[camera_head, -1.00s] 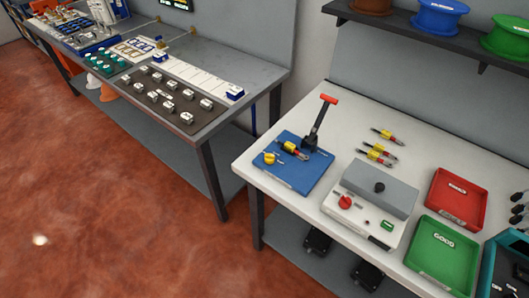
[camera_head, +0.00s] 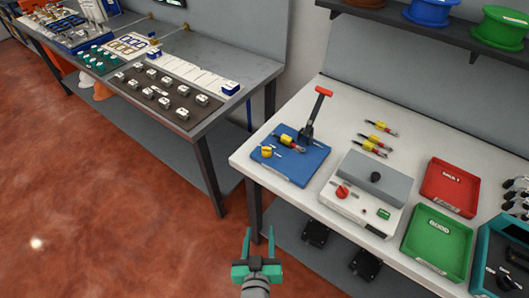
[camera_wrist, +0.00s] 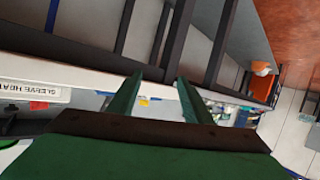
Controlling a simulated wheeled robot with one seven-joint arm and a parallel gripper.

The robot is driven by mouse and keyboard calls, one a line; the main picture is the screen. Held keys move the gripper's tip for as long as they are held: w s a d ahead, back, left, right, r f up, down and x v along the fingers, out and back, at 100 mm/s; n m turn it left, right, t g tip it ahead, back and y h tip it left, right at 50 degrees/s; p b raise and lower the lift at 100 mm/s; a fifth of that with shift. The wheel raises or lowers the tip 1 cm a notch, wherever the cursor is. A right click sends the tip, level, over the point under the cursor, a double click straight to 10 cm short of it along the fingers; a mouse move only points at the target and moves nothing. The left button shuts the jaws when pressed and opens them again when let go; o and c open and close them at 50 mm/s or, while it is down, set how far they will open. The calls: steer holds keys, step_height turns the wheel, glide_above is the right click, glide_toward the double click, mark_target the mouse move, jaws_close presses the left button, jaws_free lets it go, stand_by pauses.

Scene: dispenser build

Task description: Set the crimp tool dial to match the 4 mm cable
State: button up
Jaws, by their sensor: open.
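The crimp tool is a blue base plate (camera_head: 300,172) at the left end of the white bench, with an upright black lever (camera_head: 314,117) topped by a red handle. A small yellow knob (camera_head: 266,151), which looks like its dial, sits at the plate's left; its setting is too small to read. A yellow-and-dark cable piece (camera_head: 288,139) lies on the plate. Two similar pieces (camera_head: 380,127) (camera_head: 370,147) lie behind on the bench; their sizes cannot be read. My green gripper (camera_head: 259,236) is open and empty, in front of the bench and apart from the tool. Its fingers also show in the wrist view (camera_wrist: 159,82).
A grey-and-white box with a red knob (camera_head: 342,191) stands right of the plate; its label (camera_wrist: 35,93) reads "SLEEVE HEAT". Red (camera_head: 452,187) and green (camera_head: 437,244) trays lie further right. A grey table (camera_head: 215,115) stands left. Spools sit on a shelf above.

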steer(key=w+r+m+h, duration=0.2)
steer(key=w+r, duration=0.4)
steer(key=w, duration=0.4)
steer(key=m+g+h, duration=0.1)
steer(key=m+h, duration=0.1)
steer(key=m, duration=0.1)
glide_toward(266, 151)
steer(key=x, duration=0.8)
steer(key=shift+w, duration=0.25)
steer(key=shift+w+d, duration=0.1)
steer(key=shift+d, duration=0.05)
steer(key=c, duration=1)
